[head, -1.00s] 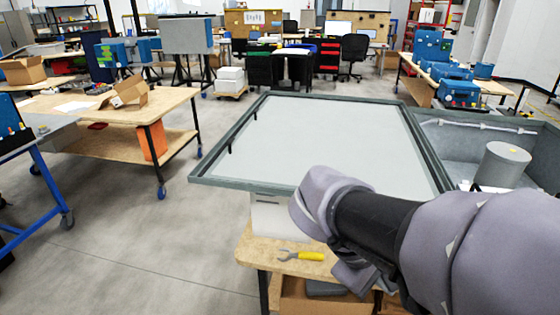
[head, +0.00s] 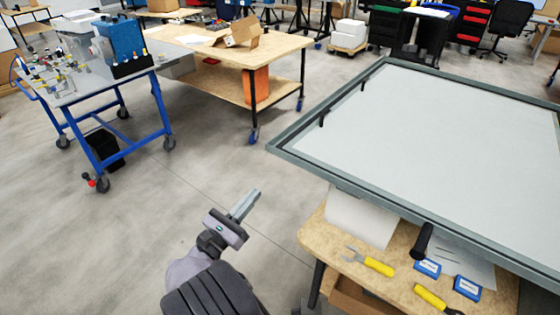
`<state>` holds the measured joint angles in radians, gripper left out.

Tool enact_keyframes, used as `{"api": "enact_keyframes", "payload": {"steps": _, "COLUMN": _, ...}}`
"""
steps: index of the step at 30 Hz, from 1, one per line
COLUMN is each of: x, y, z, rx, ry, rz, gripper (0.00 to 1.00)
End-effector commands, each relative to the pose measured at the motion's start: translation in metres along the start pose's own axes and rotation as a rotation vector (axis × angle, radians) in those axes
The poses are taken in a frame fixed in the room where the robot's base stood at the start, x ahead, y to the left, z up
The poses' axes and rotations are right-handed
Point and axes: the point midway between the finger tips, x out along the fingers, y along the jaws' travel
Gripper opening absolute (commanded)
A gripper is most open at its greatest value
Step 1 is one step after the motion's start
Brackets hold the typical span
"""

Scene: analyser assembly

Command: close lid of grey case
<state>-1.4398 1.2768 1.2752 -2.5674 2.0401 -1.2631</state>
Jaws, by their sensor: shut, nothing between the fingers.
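The lid (head: 430,130) of the grey case is a large light panel with a dark grey-green rim. It stands open, spread out to the right of my gripper, over a wooden table. Two small dark pegs stick up near its left edge. The body of the case is out of view now. My gripper (head: 245,203) is shut and empty, over the open floor to the left of the table, apart from the lid.
The wooden table (head: 318,240) under the lid bears a white box (head: 358,217), yellow-handled tools (head: 379,267) and small blue boxes (head: 428,267). A blue trolley (head: 165,122) and a wooden workbench (head: 205,38) stand at the back left. The floor between is clear.

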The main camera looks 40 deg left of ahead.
Motion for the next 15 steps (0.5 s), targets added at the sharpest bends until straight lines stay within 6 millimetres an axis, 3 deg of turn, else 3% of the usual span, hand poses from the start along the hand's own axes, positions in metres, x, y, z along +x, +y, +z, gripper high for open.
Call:
{"api": "enact_keyframes", "payload": {"steps": 14, "x": 0.099, "y": -0.003, "z": -0.003, "rx": 0.002, "ry": 0.001, "rz": -0.007, "gripper": 0.0}}
{"api": "enact_keyframes", "payload": {"steps": 15, "x": 0.099, "y": -0.002, "z": 0.009, "rx": 0.005, "ry": 0.0, "rz": -0.005, "gripper": 0.0}}
